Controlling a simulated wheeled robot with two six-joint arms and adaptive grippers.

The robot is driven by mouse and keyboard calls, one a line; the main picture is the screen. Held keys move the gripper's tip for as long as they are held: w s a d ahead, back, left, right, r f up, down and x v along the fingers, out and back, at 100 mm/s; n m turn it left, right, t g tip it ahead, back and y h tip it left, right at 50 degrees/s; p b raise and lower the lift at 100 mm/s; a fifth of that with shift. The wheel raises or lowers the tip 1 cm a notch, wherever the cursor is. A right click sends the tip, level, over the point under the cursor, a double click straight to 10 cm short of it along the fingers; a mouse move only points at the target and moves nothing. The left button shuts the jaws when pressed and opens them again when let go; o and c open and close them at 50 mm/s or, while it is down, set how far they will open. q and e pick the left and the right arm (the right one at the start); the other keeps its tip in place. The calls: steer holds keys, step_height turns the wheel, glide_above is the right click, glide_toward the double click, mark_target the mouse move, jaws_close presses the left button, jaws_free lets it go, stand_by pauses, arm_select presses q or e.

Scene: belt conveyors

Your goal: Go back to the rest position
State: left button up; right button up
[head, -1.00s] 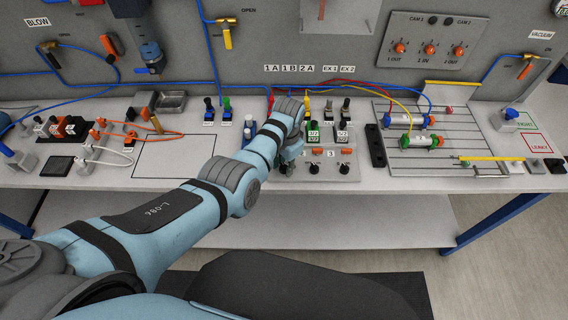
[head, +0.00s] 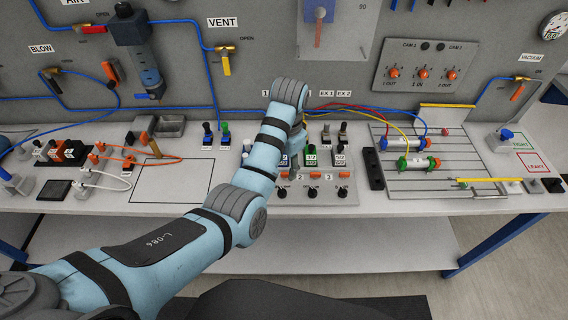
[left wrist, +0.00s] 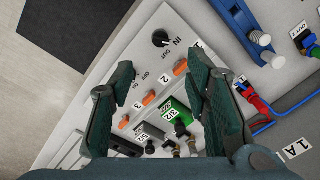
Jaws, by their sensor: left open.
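My left gripper (head: 297,165) shows in the head view mostly hidden behind my own wrist, over the valve panel (head: 328,190) at the middle of the bench. In the left wrist view the gripper (left wrist: 160,72) is open, its two dark green fingers apart with nothing between them. Below the fingers lie the panel's orange switches (left wrist: 150,98), a black knob (left wrist: 160,38) and a green 3/2 valve (left wrist: 173,108). My right gripper is in neither view.
A board with two cylinders (head: 409,153) and coloured hoses is to the right. An empty outlined rectangle (head: 170,182) is on the bench to the left. Blue tubing, gauges and a switch box (head: 424,66) are on the back wall.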

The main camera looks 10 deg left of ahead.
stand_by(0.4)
arm_select(q)
steer(key=s+a+f, duration=0.1)
steer(key=f, duration=0.1)
steer(key=s+a+f+n, duration=0.1)
steer(key=s+f, duration=0.1)
steer(key=s+a+f+n, duration=0.1)
steer(key=f, duration=0.2)
steer(key=shift+s+a, duration=0.15)
steer(key=shift+a, duration=0.1)
steer(key=s+a+f+n+t, duration=0.1)
steer(key=s+a+f+n, duration=0.1)
steer(key=s+a+f, duration=0.45)
steer(key=s+a+r+n+t, duration=0.1)
steer(key=s+r, duration=0.1)
steer(key=s, duration=0.7)
steer(key=s+a+r+n+t, duration=0.1)
steer(key=s+r, duration=0.1)
steer(key=s, duration=0.8)
step_height(320, 180, down, 24)
steer(key=s+a+g+b, duration=0.1)
steer(key=s+a+b, duration=0.1)
steer(key=b, duration=0.1)
steer(key=s+f+g+b, duration=0.1)
steer(key=s+f+b, duration=0.1)
steer(key=s+f, duration=1.1)
steer(key=shift+s+a+f+b, duration=0.2)
steer(key=shift+s+f+b, duration=0.15)
steer(key=shift+f+b, duration=0.05)
